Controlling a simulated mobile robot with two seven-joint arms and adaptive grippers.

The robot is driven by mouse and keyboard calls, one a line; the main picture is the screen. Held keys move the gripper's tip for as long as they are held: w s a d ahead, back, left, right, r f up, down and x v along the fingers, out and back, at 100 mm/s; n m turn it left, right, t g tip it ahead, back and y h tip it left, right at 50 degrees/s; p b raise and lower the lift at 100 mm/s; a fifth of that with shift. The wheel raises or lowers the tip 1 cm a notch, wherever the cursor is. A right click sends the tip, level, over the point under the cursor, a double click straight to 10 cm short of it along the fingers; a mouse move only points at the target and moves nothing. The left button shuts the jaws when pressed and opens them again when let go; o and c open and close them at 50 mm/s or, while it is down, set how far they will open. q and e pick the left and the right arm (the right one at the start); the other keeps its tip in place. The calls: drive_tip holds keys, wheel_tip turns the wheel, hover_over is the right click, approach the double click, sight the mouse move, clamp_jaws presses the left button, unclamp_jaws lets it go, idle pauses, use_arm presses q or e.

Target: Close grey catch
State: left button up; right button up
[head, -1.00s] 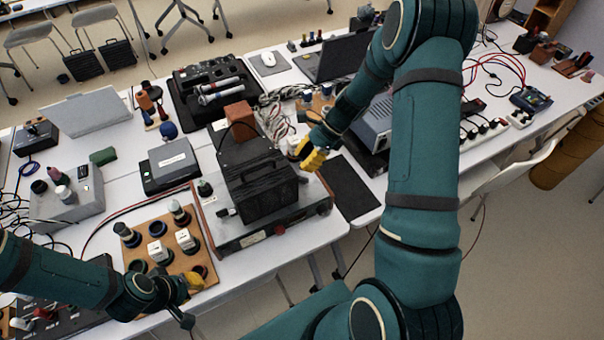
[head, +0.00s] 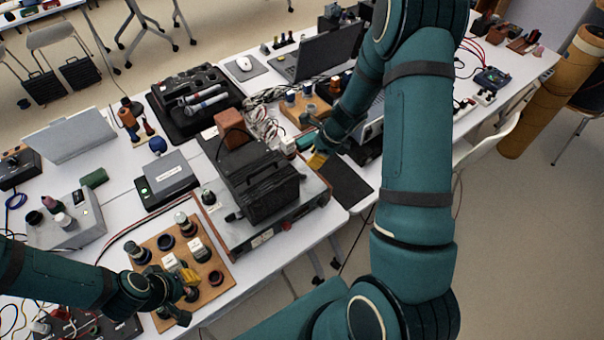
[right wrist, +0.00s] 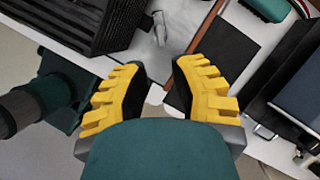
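A small grey lever (right wrist: 160,28), which looks like the grey catch, stands up from the pale base plate (right wrist: 150,55) beside a ribbed black box (right wrist: 92,20) in the right wrist view. In the head view the black box (head: 262,182) sits on its metal base; I cannot make out the lever there. My right gripper (head: 316,158) is right of the box; in the right wrist view its yellow fingers (right wrist: 157,78) are apart and empty, with the lever ahead of them. My left gripper (head: 186,284) is low over the wooden board's front part; its finger gap is unclear.
The wooden board (head: 218,288) carries white blocks and dark round pieces. A brown block (head: 231,130) and bundled cables (head: 266,128) lie behind the box. A black mat (head: 350,187) lies to its right, near the table edge. A laptop (head: 318,55) stands farther back.

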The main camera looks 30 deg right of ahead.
sight(302, 173)
drive_tip(key=b+x, duration=0.1)
drive_tip(key=x, duration=0.9)
drive_tip(key=shift+w+a+f+b, duration=0.1)
drive_tip(key=shift+f+b, duration=0.2)
drive_tip(key=shift+o, duration=0.3)
clamp_jaws()
